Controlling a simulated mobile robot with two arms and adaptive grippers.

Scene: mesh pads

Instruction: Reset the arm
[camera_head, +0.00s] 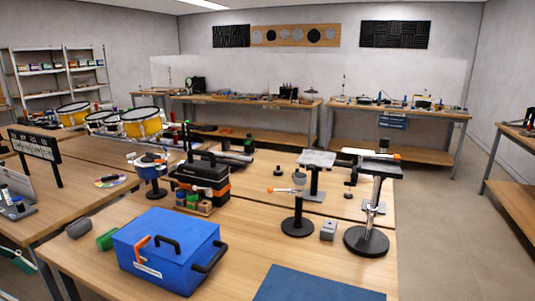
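Neither of my grippers shows in the head view. A black stand (298,226) with a round base stands on the near table, with a thin orange-tipped side piece (282,190) near its top. To its right is a taller stand (373,205) with a metal post, a heavy round base and a dark flat top (378,166); an orange tip (397,157) shows at that top. I cannot tell which part, if any, is the arm in the task.
A blue box (168,248) with black handles and a blue mat (315,286) lie at the table's front. A black and orange toolbox (203,178), a small grey block (328,230) and a green cylinder (107,239) are nearby. Open floor (450,225) lies right.

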